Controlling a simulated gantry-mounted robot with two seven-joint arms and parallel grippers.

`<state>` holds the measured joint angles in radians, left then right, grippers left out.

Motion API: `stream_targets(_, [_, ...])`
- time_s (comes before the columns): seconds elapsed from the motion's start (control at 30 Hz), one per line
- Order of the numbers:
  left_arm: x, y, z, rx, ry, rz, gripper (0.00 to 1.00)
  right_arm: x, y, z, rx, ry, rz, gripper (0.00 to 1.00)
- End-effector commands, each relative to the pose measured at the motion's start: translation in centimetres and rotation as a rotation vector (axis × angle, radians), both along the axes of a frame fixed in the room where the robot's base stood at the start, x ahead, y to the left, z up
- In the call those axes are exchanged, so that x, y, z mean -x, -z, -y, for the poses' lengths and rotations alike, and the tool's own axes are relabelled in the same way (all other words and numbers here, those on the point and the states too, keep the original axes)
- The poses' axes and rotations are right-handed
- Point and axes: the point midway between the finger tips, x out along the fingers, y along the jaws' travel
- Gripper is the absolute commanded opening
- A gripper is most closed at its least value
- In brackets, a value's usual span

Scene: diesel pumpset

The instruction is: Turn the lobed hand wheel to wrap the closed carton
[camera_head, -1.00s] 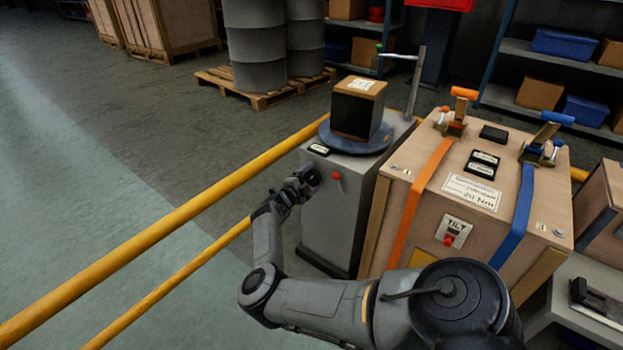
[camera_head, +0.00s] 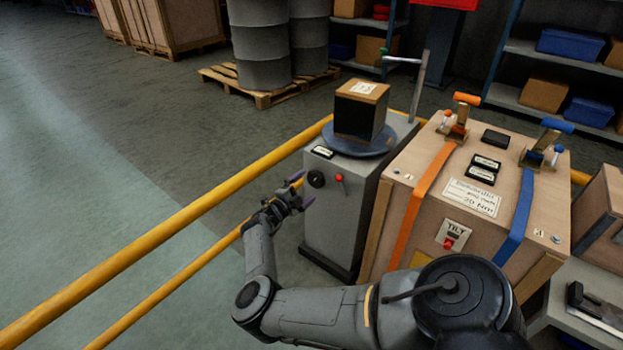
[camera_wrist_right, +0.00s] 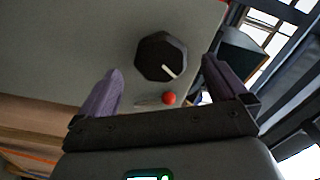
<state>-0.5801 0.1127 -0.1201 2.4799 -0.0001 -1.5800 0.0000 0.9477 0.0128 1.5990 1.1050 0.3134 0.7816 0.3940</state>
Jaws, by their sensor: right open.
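The lobed hand wheel (camera_head: 316,179) is a black knob on the front of the grey wrapping machine (camera_head: 345,208). It shows in the right wrist view (camera_wrist_right: 161,57) with a white pointer line toward the lower right. The carton (camera_head: 360,110), brown-topped with dark sides and a white label, stands on the round blue-grey turntable (camera_head: 357,144). My right gripper (camera_head: 298,190) is open and empty, just in front of the wheel and apart from it. In the right wrist view its purple fingers (camera_wrist_right: 160,88) are spread, with the wheel beyond them. My left gripper is not in view.
A red-knobbed lever (camera_head: 339,179) sits beside the wheel. A post with an arm (camera_head: 418,85) rises behind the turntable. A strapped crate (camera_head: 465,200) stands close on the right. Yellow rails (camera_head: 190,225) run at the left, with open floor beyond.

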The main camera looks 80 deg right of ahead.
Motion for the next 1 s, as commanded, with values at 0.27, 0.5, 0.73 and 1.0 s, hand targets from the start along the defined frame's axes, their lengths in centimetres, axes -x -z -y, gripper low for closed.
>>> stream_targets(0.27, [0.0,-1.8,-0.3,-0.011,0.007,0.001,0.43,-1.6,-0.1,-3.6,-0.002,-0.001,-0.001,1.0])
stream_targets(0.5, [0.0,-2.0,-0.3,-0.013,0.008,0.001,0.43,-2.0,0.0,-4.5,-0.001,0.0,-0.001,1.0])
stream_targets(0.73, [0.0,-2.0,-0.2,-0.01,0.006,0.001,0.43,-2.1,0.1,-4.5,-0.001,0.0,-0.001,1.0])
stream_targets(1.0, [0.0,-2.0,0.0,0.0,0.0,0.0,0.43,-2.0,0.1,-4.5,-0.001,0.0,-0.001,1.0])
